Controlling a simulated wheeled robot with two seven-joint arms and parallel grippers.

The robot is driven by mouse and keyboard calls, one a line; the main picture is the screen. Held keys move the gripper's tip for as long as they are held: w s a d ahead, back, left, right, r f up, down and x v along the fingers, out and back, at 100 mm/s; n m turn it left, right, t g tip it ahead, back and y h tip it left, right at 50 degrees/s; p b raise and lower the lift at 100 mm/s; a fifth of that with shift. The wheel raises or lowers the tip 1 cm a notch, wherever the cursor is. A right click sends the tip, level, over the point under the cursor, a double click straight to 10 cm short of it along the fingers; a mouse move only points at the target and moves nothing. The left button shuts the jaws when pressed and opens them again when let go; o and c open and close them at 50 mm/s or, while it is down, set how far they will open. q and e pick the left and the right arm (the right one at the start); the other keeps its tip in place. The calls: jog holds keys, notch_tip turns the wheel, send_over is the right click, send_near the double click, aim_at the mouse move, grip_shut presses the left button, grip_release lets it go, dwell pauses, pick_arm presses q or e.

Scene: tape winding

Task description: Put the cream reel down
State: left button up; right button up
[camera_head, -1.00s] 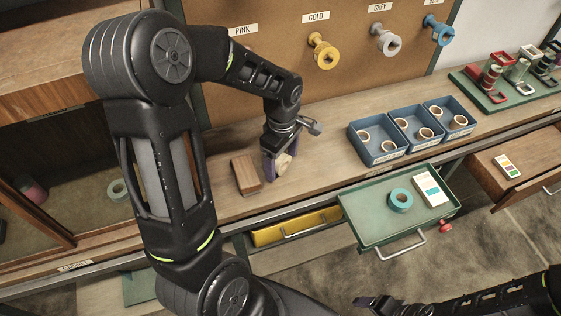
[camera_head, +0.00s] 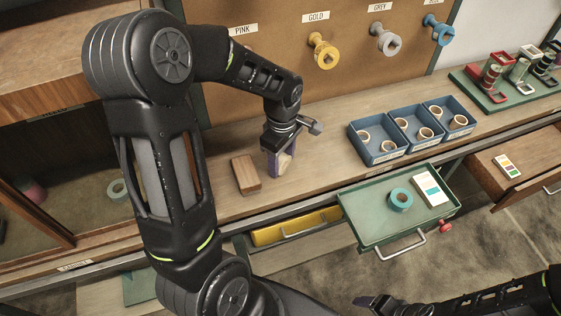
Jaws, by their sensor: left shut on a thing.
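My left gripper (camera_head: 278,160) points down over the wooden bench top (camera_head: 320,180). It is shut on the cream reel (camera_head: 285,163), which stands on edge between the purple-sided fingers. The fingers hide part of the reel. Its lower edge is at or very near the bench top; I cannot tell if it touches. My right gripper (camera_head: 376,304) shows at the bottom, away from the bench; I cannot tell whether it is open or shut.
A wooden block (camera_head: 245,173) lies just left of the reel. Blue bins (camera_head: 378,158) with tan rings stand to the right. A green tray (camera_head: 375,222) with a teal roll (camera_head: 400,199) juts out in front. Bare bench lies between block and bins.

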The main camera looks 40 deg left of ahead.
aim_at(282, 157)
pick_arm(q)
jog(key=shift+c, duration=1.3)
notch_tip(282, 157, up, 10)
jog(key=shift+r+b, duration=0.1)
jog(key=shift+b, duration=0.25)
